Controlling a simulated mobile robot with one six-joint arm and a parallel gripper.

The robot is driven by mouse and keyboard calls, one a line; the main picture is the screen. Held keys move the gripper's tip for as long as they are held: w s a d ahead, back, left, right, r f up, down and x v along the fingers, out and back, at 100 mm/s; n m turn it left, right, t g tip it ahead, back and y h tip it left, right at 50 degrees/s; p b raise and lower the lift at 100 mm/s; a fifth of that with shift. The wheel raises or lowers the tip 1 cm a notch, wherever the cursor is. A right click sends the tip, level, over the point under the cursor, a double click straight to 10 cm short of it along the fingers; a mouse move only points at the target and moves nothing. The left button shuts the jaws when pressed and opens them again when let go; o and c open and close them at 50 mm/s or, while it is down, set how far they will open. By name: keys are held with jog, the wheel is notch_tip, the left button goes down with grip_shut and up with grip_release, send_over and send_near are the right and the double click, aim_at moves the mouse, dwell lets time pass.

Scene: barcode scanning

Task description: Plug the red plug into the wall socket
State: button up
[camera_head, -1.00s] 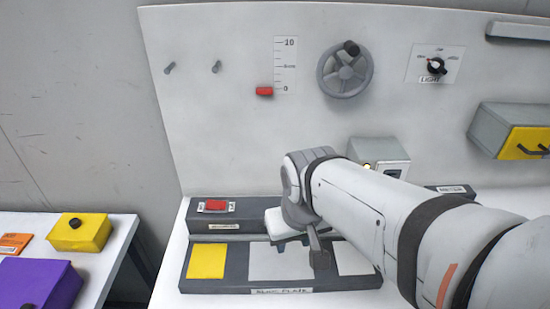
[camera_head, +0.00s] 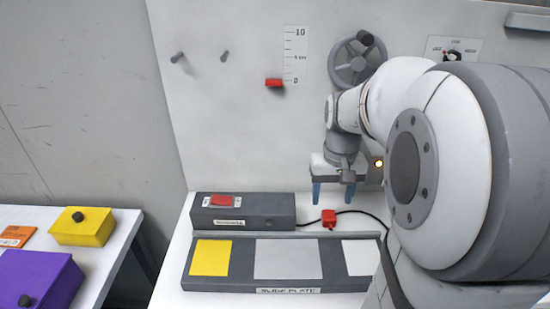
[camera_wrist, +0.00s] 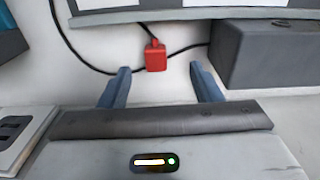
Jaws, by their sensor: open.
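The red plug (camera_head: 328,218) lies on the white table on a black cable, just right of the dark switch box. It also shows in the wrist view (camera_wrist: 155,57), ahead of and between my fingertips. My gripper (camera_head: 333,192) points down above and slightly behind the plug, with its blue fingers apart and empty. In the wrist view my gripper (camera_wrist: 160,80) is open with nothing between its fingers. I cannot make out the wall socket; my arm covers part of the panel on the right.
A dark box with a red switch (camera_head: 221,200) stands left of the plug. The slide plate (camera_head: 240,285) with yellow and grey squares lies in front. On the panel are a handwheel (camera_head: 357,60), a red slider (camera_head: 274,82) and pegs. A side table with yellow and purple boxes (camera_head: 40,280) is at left.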

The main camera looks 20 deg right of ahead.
aim_at(329, 214)
jog(key=shift+w+d+f, duration=0.2)
jog(key=shift+w+d, duration=0.1)
jog(key=shift+d, duration=0.2)
jog(key=shift+w+d+f, duration=0.15)
jog(key=shift+w+d, duration=0.1)
jog(key=shift+d, duration=0.25)
jog(key=shift+f, duration=1.3)
jog(key=shift+a, duration=0.1)
jog(key=shift+w+a+f, duration=0.1)
jog(key=shift+w+f, duration=0.15)
jog(key=shift+f, duration=0.6)
jog(key=shift+w+f, duration=0.2)
jog(key=shift+f, duration=0.7)
jog(key=shift+w+a+f, duration=0.1)
jog(key=shift+w+f, duration=0.15)
jog(key=shift+f, duration=0.6)
jog(key=c, duration=1)
